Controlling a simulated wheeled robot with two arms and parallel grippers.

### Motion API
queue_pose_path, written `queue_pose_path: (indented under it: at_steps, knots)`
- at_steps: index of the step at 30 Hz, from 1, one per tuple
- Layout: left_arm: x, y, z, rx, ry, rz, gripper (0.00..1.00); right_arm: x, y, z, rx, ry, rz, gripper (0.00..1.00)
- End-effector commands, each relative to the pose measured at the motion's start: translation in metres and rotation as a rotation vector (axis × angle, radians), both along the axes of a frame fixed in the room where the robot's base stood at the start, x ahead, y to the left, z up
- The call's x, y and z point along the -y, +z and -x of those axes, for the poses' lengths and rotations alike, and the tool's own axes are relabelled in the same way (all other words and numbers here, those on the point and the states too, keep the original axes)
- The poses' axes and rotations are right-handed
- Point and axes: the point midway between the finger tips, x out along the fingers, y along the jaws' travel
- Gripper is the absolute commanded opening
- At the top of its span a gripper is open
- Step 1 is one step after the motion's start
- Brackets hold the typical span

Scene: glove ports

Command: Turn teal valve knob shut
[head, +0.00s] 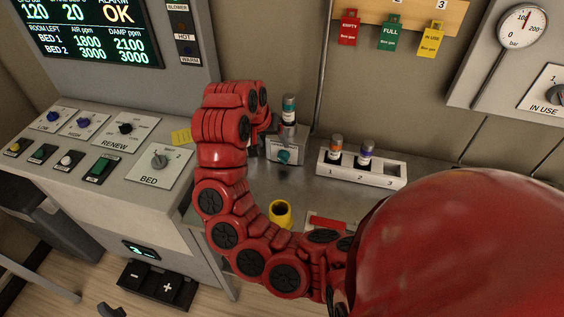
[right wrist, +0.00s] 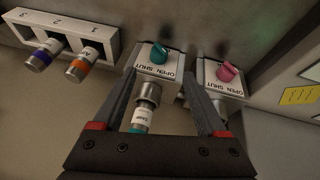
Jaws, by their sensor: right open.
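The teal valve knob (head: 284,157) sits on the front of a small grey valve box (head: 286,146) on the metal bench. It also shows in the right wrist view (right wrist: 159,54), beside an OPEN/SHUT label that appears upside down; I cannot tell surely which word it points to. A teal-banded vial (right wrist: 139,122) is seated at the box's fitting. My right gripper (right wrist: 160,74) is open, its fingers on either side of the vial and box, tips short of the knob. In the head view my red wrist hides most of it. My left gripper is out of view.
A pink knob (right wrist: 228,72) on a similar valve stands close beside the right finger. A white numbered rack (head: 362,169) holds two vials in slots 1 and 2. A yellow cup (head: 280,213) stands near the bench front. A control panel (head: 100,140) is at the left.

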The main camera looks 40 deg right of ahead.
Motion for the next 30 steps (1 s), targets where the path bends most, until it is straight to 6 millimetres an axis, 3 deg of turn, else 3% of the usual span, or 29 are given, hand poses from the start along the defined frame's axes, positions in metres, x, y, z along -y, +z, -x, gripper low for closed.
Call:
queue_pose_path:
  at_steps: [1,6,15,21,30]
  knots:
    - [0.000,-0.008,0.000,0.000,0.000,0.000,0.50,0.005,-0.015,-0.001,-0.002,-0.003,0.002,0.75]
    - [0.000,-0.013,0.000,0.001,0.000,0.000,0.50,0.018,-0.045,-0.006,-0.004,-0.003,0.002,0.75]
    - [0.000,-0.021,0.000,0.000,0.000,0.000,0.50,0.039,-0.091,-0.016,-0.001,-0.002,0.003,0.75]
    - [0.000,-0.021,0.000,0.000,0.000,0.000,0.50,0.044,-0.106,-0.019,-0.001,-0.001,0.000,0.75]
    - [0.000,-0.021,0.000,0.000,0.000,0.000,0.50,0.045,-0.107,-0.019,0.000,-0.001,0.001,0.73]
